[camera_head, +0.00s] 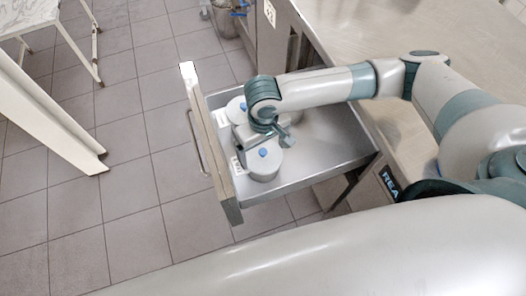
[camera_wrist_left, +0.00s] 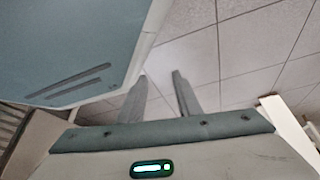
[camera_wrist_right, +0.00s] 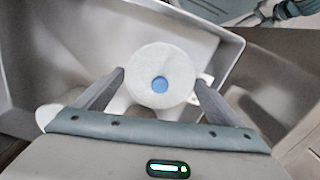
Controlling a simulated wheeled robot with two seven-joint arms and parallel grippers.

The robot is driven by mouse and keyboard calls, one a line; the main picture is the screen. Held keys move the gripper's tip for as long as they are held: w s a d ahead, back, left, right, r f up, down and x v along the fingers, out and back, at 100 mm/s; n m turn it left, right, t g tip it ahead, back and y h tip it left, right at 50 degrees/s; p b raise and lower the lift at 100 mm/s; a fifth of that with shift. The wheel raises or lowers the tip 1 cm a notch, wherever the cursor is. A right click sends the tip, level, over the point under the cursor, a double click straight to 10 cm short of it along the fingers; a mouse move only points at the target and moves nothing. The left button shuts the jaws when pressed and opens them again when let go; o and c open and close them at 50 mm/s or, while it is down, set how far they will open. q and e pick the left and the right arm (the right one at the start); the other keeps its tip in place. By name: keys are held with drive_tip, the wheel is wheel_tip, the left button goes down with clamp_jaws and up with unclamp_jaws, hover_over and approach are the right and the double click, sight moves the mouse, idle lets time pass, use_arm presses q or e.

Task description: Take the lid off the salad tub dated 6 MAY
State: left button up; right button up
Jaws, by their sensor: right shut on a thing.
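The open drawer (camera_head: 325,153) holds round pale tubs whose lids have blue knobs. The nearer tub (camera_head: 264,170) stands beside the drawer front; another tub (camera_head: 236,107) is farther back, partly behind my right arm. Small white labels show, but their dates are too small to read. My right gripper (camera_head: 272,138) reaches down into the drawer. In the right wrist view its fingers (camera_wrist_right: 160,79) are shut on opposite edges of a round lid (camera_wrist_right: 150,62) with a blue knob. The tub body under it is hidden. My left gripper (camera_wrist_left: 160,76) is open and empty above the floor.
The drawer front panel (camera_head: 212,150) stands out over the tiled floor. A steel worktop (camera_head: 400,30) lies right of the drawer. A bucket (camera_head: 225,20) stands at the back. A white panel (camera_head: 40,100) leans in at the left. The drawer's right part is empty.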

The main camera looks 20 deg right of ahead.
sight(263, 151)
drive_tip(key=shift+r, duration=0.2)
drive_tip(key=shift+r, duration=0.6)
wheel_tip(263, 151, up, 3)
drive_tip(key=shift+f+b, duration=0.2)
drive_tip(key=shift+b, duration=0.1)
use_arm(q)
drive_tip(key=s+a+f+g+y+p, duration=0.1)
drive_tip(key=s+a+g+p, duration=0.2)
drive_tip(key=s, duration=1)
drive_tip(key=shift+s+a+f+g+p, duration=0.25)
drive_tip(key=shift+a+p, duration=0.45)
drive_tip(key=shift+a, duration=0.4)
use_arm(e)
drive_tip(key=s+d+r, duration=0.4)
drive_tip(key=s+r, duration=0.2)
drive_tip(key=s, duration=0.5)
drive_tip(key=shift+r, duration=0.4)
use_arm(q)
drive_tip(key=shift+w, duration=0.1)
